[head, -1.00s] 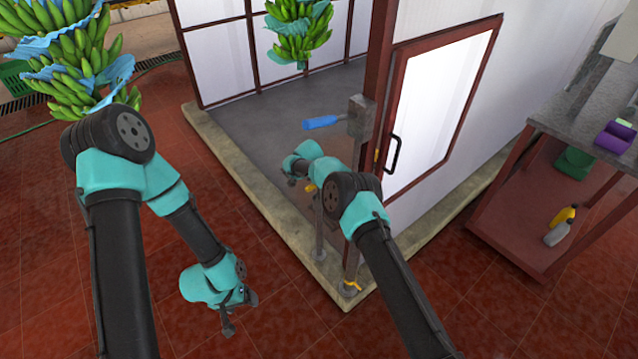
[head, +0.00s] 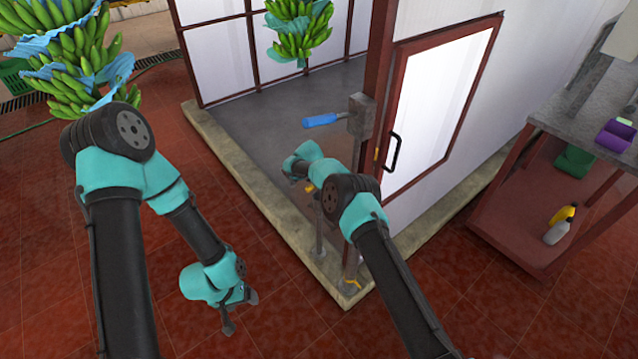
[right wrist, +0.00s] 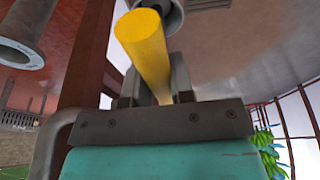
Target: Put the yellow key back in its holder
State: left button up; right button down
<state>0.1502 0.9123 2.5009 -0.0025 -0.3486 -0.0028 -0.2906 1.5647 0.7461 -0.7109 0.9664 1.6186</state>
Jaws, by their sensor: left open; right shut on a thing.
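The yellow key shows in the right wrist view (right wrist: 148,45) as a smooth yellow rod between the fingers of my right gripper (right wrist: 158,88), which is shut on it. A grey round fitting (right wrist: 172,14) is close behind the key's upper end; I cannot tell whether they touch or whether it is the holder. In the head view, a small yellow bit (head: 309,188) shows by my right gripper (head: 297,178), beside the grey posts at the door corner; my arm partly hides it. My left gripper (head: 243,313) is open and empty, low over the red tiles.
A grey box with a blue handle (head: 320,121) stands at the corner beside the framed door (head: 440,95). A raised concrete curb (head: 240,180) runs below. A shelf unit (head: 535,215) with bottles stands right. Green bananas (head: 300,32) hang behind.

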dwell(0.8)
jog(key=c, duration=0.5)
grip_release()
jog(key=shift+f, duration=0.1)
jog(key=shift+r, duration=4.3)
